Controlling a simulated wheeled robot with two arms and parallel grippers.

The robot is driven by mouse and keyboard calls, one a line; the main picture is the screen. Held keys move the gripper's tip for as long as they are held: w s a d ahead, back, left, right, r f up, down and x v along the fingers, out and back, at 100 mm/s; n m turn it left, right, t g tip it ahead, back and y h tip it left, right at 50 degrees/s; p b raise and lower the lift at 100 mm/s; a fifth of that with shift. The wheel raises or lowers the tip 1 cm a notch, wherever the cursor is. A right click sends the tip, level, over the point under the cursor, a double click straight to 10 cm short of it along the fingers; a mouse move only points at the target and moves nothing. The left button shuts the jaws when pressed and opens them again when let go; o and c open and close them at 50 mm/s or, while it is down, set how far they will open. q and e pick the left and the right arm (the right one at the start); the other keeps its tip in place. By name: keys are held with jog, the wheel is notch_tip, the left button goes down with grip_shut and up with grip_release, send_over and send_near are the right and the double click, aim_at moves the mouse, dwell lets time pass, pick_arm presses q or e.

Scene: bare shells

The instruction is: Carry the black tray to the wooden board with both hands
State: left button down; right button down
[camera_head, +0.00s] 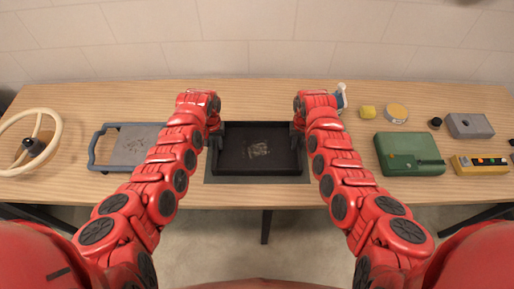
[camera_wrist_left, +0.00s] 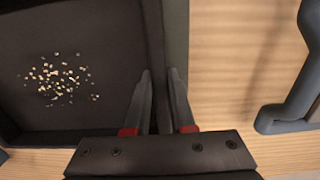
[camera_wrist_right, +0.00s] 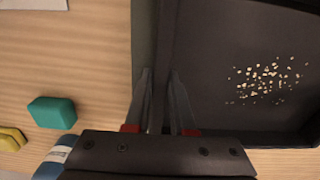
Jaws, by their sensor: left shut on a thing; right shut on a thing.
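The black tray (camera_head: 232,163) sits level in the middle of the head view, with a scatter of small pale crumbs on its floor. My left gripper (camera_head: 215,137) is shut on its left wall; the left wrist view shows the fingers (camera_wrist_left: 160,85) on either side of that wall. My right gripper (camera_head: 298,138) is shut on its right wall, fingers (camera_wrist_right: 160,85) likewise astride it. A grey-green mat (camera_head: 257,181) shows beneath the tray; whether they touch I cannot tell. I cannot pick out a separate wooden board from the wooden tabletop (camera_head: 460,98).
Left of the tray are a grey panel with a blue-grey handled frame (camera_head: 130,145) and a cream steering wheel (camera_head: 55,130). To the right are a green box (camera_head: 408,153), a yellow button box (camera_head: 480,164), a grey box (camera_head: 469,126) and a yellow block (camera_head: 368,112).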

pick_arm(q)
jog(key=shift+r, duration=0.2)
pick_arm(e)
jog(key=shift+r, duration=0.2)
